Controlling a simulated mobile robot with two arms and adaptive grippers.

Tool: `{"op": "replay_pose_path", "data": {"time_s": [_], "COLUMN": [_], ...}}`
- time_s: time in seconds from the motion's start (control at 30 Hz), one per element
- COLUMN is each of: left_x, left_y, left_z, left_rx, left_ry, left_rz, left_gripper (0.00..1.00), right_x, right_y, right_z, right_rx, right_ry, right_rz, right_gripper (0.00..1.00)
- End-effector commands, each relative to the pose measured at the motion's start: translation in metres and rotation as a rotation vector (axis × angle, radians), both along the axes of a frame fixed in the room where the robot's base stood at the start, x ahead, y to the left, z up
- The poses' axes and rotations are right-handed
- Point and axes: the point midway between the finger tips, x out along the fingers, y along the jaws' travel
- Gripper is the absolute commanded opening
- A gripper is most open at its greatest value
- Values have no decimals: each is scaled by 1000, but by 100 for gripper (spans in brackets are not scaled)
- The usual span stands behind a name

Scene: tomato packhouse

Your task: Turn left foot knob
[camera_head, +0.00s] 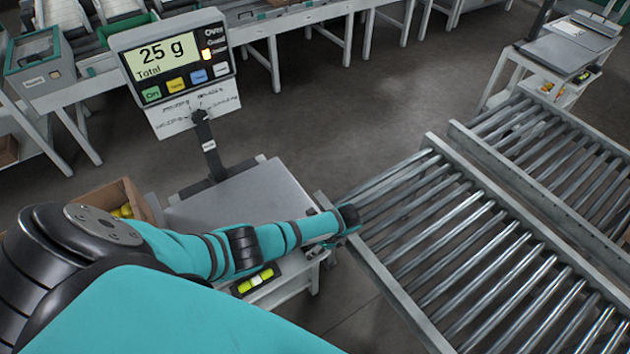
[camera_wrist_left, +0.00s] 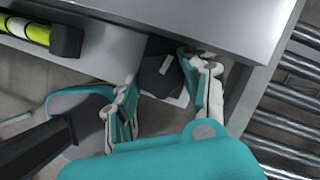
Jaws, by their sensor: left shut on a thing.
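The weighing scale's grey plate (camera_head: 262,197) lies on a stand in front of its display (camera_head: 172,62), which reads 25 g Total. My left gripper (camera_head: 318,253) reaches down past the plate's right front corner. In the left wrist view its two teal and white fingers (camera_wrist_left: 160,92) are below the plate's edge, on either side of a dark knob (camera_wrist_left: 158,68) with a pale mark. The gripper is shut on this knob; the exact contact is partly hidden. A yellow spirit level (camera_head: 256,280) sits at the stand's front and shows in the left wrist view (camera_wrist_left: 30,30). My right gripper is out of view.
A roller conveyor (camera_head: 460,240) stands close to the right of the scale. A cardboard box (camera_head: 137,196) with yellow things is left of the plate. A card (camera_head: 196,108) with handwriting hangs under the display. Open floor (camera_head: 350,110) lies behind the scale.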

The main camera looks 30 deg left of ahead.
Motion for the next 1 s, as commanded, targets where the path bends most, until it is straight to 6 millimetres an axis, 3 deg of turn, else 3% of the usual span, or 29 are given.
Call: {"op": "replay_pose_path", "data": {"time_s": [0.27, 0.3, 0.37, 0.73, 0.87, 1.0], "left_x": [0, 0, 0, 1, 3, 5], "left_y": [2, 2, 2, -1, -7, -18], "left_z": [0, 0, 0, 5, 19, 46], "left_rx": [4, 4, 3, 1, 1, -1], "left_ry": [1, 1, 1, -1, -3, -3], "left_rz": [1, 1, 1, 0, 0, -1], "left_gripper": [13, 48, 55, 55, 55, 55], "right_x": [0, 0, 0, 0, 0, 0], "right_y": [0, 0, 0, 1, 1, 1], "right_z": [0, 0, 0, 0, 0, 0], "right_rx": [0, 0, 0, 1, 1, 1], "right_ry": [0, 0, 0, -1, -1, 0], "right_rz": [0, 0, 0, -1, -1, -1], "right_gripper": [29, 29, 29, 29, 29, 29]}}
